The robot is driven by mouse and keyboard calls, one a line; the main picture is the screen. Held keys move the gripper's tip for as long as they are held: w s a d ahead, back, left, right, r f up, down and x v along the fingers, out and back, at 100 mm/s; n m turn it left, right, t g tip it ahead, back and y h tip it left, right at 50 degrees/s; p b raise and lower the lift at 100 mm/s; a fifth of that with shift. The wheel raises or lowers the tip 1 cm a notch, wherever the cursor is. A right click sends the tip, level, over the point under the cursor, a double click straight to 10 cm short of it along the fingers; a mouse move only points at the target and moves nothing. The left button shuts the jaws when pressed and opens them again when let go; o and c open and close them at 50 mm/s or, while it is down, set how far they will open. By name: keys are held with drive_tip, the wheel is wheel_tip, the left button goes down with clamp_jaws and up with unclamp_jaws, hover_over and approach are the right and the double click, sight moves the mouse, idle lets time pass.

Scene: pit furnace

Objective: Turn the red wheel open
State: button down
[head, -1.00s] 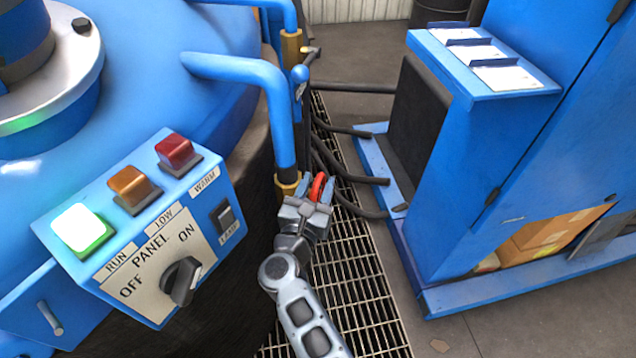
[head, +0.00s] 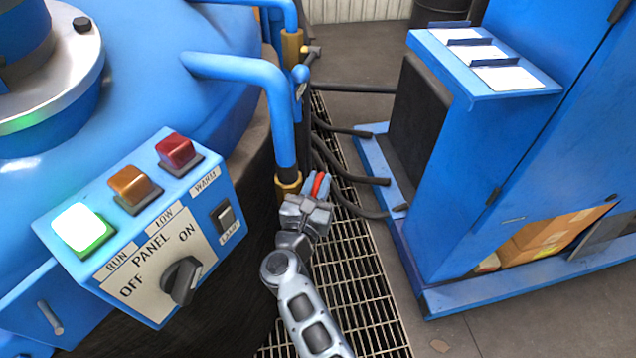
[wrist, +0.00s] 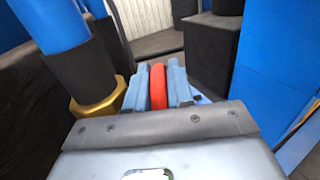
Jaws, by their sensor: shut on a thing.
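The red wheel (head: 317,184) shows as a narrow red piece at the tip of my gripper (head: 316,187), beside the lower end of a blue pipe. In the wrist view the red wheel (wrist: 158,87) stands edge-on between the two blue fingers of my gripper (wrist: 159,85). The gripper is shut on its rim. Most of the wheel and its stem are hidden behind the fingers and the gripper body.
A blue pipe (head: 280,120) with a brass collar (wrist: 100,97) stands just left of the gripper. A control panel (head: 150,240) is at the left. A blue cabinet (head: 480,180) stands right. Black hoses (head: 350,172) cross the floor grating (head: 365,290).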

drive_tip(key=shift+s+f+b, duration=0.1)
drive_tip(key=shift+f+b, duration=0.15)
drive_tip(key=shift+b, duration=0.65)
